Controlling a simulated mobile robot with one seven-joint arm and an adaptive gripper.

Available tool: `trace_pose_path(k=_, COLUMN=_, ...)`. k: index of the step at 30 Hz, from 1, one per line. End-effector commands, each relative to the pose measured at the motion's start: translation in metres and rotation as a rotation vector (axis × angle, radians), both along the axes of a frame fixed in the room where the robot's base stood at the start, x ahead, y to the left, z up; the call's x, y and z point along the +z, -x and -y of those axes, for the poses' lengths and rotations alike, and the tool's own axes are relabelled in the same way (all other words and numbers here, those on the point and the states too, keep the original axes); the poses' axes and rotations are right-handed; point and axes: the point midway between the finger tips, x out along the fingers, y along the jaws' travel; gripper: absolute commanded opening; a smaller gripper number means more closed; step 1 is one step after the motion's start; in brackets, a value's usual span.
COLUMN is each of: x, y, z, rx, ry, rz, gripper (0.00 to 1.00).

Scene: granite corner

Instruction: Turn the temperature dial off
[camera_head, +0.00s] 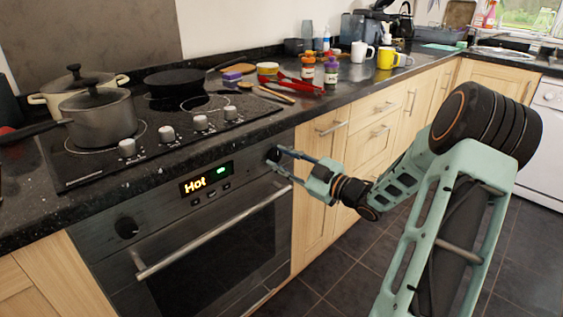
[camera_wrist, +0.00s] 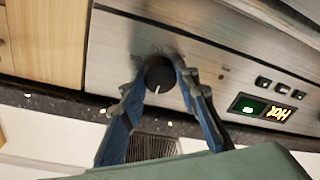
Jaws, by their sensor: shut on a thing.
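The temperature dial (camera_wrist: 158,76) is a round black knob with a white mark on the oven's steel panel. In the head view the dial (camera_head: 273,154) is at the right end of the panel, partly hidden by my gripper. My gripper (camera_head: 282,163) reaches it from the right. In the wrist view my gripper (camera_wrist: 157,80) has one finger on each side of the dial and is shut on it. The display (camera_head: 206,179) reads "Hot" in orange beside a green light; it also shows rotated in the wrist view (camera_wrist: 273,109).
The oven door handle (camera_head: 215,231) juts out below. The dark worktop edge (camera_head: 160,170) overhangs above. Pots and a pan (camera_head: 179,82) stand on the hob. The floor (camera_head: 350,280) in front is clear.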

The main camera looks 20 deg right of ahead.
Motion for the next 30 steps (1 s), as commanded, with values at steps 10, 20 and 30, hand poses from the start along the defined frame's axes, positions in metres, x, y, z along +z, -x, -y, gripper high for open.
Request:
trace_pose_path(k=10, x=0.0007, y=-0.0006, z=0.0001, rx=-0.001, ry=0.025, rz=0.01, gripper=0.05)
trace_pose_path(k=20, x=0.0006, y=-0.0005, z=0.0002, rx=-0.001, ry=0.024, rz=0.01, gripper=0.42)
trace_pose_path(k=30, x=0.0002, y=0.0011, z=0.0009, rx=-0.001, ry=0.023, rz=0.008, gripper=0.47)
